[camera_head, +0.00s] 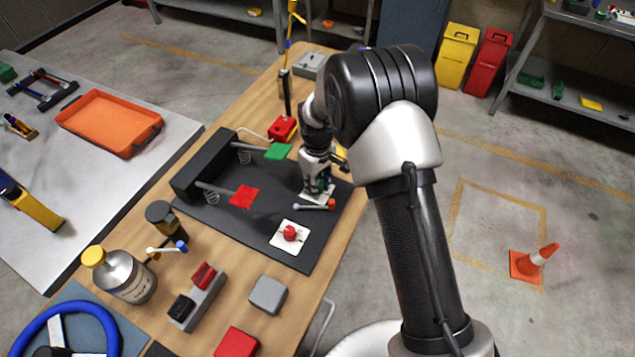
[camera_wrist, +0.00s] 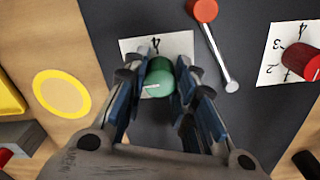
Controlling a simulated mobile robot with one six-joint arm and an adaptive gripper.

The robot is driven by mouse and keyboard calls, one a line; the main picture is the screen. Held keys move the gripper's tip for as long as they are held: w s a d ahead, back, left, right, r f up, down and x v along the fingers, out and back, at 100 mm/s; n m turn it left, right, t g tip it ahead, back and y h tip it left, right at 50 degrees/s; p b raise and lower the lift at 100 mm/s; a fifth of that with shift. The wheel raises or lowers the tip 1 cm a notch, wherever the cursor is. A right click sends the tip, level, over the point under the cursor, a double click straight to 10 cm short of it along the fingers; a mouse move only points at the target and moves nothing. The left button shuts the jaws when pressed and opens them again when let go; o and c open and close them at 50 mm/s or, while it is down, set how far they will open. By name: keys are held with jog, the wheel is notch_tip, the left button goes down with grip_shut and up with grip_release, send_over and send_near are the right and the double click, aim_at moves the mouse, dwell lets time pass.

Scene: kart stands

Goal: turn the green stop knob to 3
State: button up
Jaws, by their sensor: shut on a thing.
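The green stop knob (camera_wrist: 159,80) sits on a white plate (camera_wrist: 182,44) on the black board. A "4" on the plate shows beyond the knob; the other marks are hidden by the knob and my fingers. A short pale line on the knob's top points toward the left in the wrist view. My gripper (camera_wrist: 157,72) is shut on the knob, one finger on each side. In the head view my gripper (camera_head: 318,182) stands over the plate at the board's right side, mostly hiding the knob.
A lever with a red-orange tip (camera_wrist: 205,10) lies close beside the knob. A red knob (camera_head: 290,233) on its own white plate (camera_wrist: 285,40) is nearer the board's front edge. Green (camera_head: 278,151) and red (camera_head: 243,196) pedals lie left.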

jog(key=m, duration=0.6)
dwell(0.6)
jog(key=o, duration=1.1)
notch_tip(320, 180, up, 12)
dwell(0.5)
